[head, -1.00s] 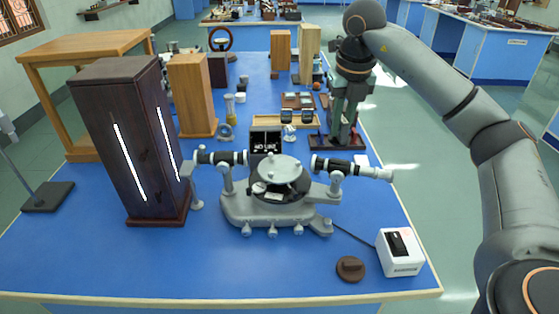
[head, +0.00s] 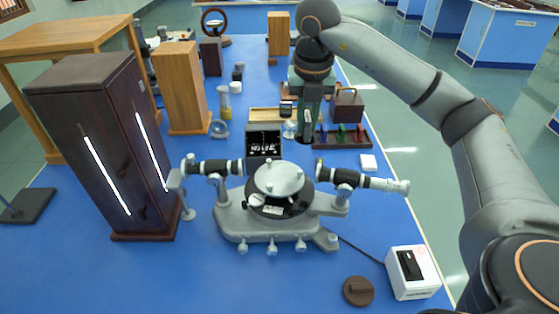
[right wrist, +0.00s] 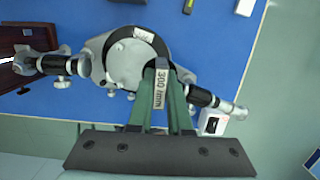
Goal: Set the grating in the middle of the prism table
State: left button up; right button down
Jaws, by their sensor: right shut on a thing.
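The spectrometer (head: 275,222) stands on the blue bench. Its round grey prism table (head: 278,178) carries screws on top, and no grating shows on it. The prism table also appears in the right wrist view (right wrist: 125,64). My right gripper (right wrist: 161,75) is shut on the grating (right wrist: 160,90), a narrow grey piece marked 300 l/mm between green fingers. In that view it overlaps the near side of the spectrometer. My left gripper is out of view.
A telescope (head: 362,180) and a collimator (head: 213,166) flank the prism table. A dark lamp housing (head: 110,150) with lit slits stands left. Behind are a NO LINE display box (head: 264,142) and a rack (head: 343,138). A white box (head: 411,272) and brown disc (head: 358,291) sit front right.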

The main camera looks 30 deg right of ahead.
jog(key=a+f, duration=0.2)
jog(key=w+a+f, duration=0.1)
jog(key=a+f, duration=0.1)
jog(key=shift+a+f, duration=0.25)
jog(key=shift+f, duration=0.1)
jog(key=f, duration=0.2)
jog(key=a+f+p, duration=0.1)
jog(key=f, duration=0.1)
jog(key=shift+w+a+f, duration=0.15)
jog(key=shift+w+f, duration=0.05)
jog(key=shift+f, duration=0.2)
jog(key=shift+f, duration=0.2)
jog(key=c, duration=0.8)
grip_release()
jog(key=shift+r, duration=0.1)
jog(key=shift+c, duration=0.2)
